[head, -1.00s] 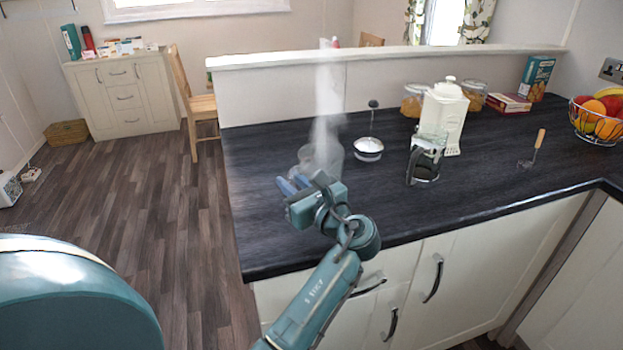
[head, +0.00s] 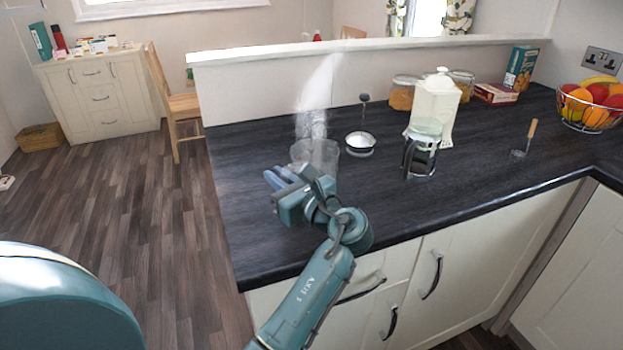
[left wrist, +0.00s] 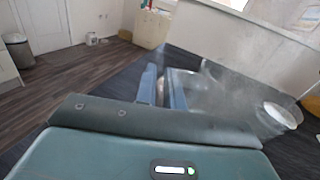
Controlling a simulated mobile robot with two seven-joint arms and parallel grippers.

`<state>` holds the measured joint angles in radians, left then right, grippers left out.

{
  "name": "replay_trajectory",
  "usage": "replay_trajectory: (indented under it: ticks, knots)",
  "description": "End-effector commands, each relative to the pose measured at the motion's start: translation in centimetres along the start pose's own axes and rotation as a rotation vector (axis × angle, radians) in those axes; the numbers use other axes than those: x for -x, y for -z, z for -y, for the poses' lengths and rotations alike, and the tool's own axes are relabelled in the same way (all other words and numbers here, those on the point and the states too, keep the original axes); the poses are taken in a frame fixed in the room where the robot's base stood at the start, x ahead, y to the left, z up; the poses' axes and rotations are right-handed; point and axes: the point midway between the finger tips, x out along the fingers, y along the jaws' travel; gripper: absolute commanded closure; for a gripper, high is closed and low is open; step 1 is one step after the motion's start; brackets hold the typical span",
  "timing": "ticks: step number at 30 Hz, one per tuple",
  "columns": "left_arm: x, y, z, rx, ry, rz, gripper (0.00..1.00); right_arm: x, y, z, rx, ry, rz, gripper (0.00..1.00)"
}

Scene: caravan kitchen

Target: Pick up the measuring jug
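The measuring jug (head: 322,154) is a clear, see-through vessel on the dark worktop, near its left end. Its outline is faint, with a pale haze above it. In the left wrist view the clear jug (left wrist: 208,92) shows blurred, just right of the fingers. My left gripper (head: 281,178) is at the jug's near left side, with its two blue fingers apart. In the left wrist view a gap shows between the fingers (left wrist: 163,87). I cannot tell whether the jug's handle lies between them or whether they touch the jug. My right gripper is not in view.
A plunger lid (head: 360,142) stands right of the jug. A glass press pot (head: 421,158) and a cream canister (head: 435,103) stand further right, then a whisk-like tool (head: 527,138) and fruit bowl (head: 590,105). A low ledge (head: 370,50) runs behind.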

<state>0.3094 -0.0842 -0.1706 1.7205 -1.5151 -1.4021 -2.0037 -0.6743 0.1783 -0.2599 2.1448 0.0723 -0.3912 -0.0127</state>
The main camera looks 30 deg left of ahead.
Motion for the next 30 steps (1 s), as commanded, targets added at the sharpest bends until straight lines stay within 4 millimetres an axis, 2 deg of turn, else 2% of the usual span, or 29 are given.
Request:
replay_trajectory:
  ticks: [3,22,30]
  knots:
    - [0.0,0.0,0.0,0.0,0.0,0.0,1.0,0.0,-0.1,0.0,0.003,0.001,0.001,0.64]
    - [0.0,-0.2,0.0,0.003,0.0,0.002,1.0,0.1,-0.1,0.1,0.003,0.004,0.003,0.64]
    - [0.0,-1.4,0.1,0.005,0.0,0.002,1.0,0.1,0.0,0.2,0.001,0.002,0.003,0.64]
